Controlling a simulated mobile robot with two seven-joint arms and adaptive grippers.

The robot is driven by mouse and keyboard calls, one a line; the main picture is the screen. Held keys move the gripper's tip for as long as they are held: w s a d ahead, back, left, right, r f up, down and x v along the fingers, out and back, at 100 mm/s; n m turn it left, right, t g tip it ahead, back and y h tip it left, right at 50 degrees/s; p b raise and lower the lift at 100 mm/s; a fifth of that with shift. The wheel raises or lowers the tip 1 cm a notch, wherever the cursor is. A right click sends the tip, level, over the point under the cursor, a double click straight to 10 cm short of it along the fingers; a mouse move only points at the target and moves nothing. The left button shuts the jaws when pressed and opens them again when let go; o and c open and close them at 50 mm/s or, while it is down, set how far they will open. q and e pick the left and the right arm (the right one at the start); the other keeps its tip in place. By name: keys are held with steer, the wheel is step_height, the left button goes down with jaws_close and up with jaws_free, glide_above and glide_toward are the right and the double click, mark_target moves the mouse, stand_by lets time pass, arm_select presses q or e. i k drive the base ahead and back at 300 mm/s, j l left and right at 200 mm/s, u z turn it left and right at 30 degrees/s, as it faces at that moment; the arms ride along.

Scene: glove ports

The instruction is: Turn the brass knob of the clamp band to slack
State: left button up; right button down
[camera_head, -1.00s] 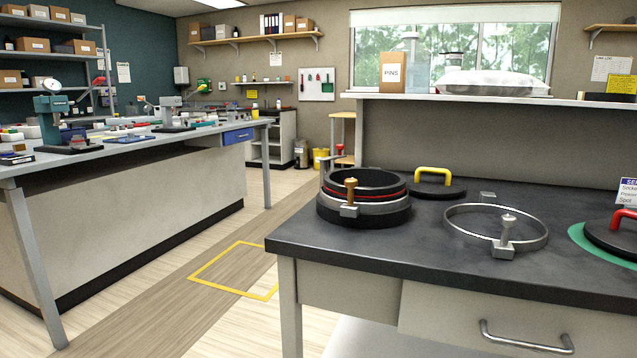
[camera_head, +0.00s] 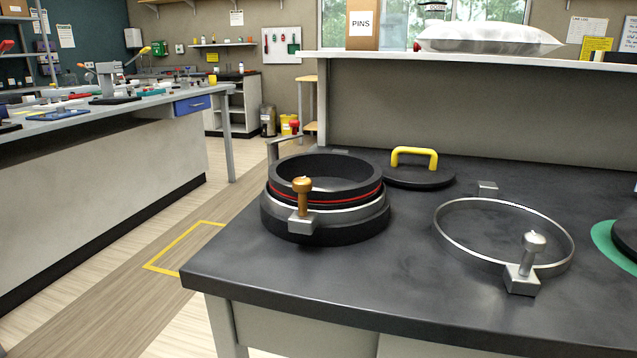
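The brass knob (camera_head: 302,192) stands upright on a small metal block at the front of the clamp band (camera_head: 345,208). The silver band sits around the black round port (camera_head: 325,177), below a red ring. Whether the band is tight or slack I cannot tell. A second, loose silver ring (camera_head: 503,208) with a silver knob (camera_head: 533,245) lies on the bench to the right. Neither of my grippers is in view.
The dark bench top (camera_head: 400,285) is clear in front of the port. A black lid with a yellow handle (camera_head: 414,156) lies behind and right of it. A green mat (camera_head: 612,243) with a dark disc is at the right edge. A raised shelf (camera_head: 480,62) runs along the back.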

mark_target(301, 185)
steer(key=j+z, duration=0.1)
steer(key=j, duration=0.25)
steer(key=k+j+z, duration=0.15)
steer(key=j, duration=0.2)
steer(key=k+j+z, duration=0.1)
steer(key=j, duration=0.25)
steer(key=k+j+z, duration=0.15)
steer(key=j, duration=0.2)
steer(key=i+l, duration=0.4)
steer(key=l, duration=0.1)
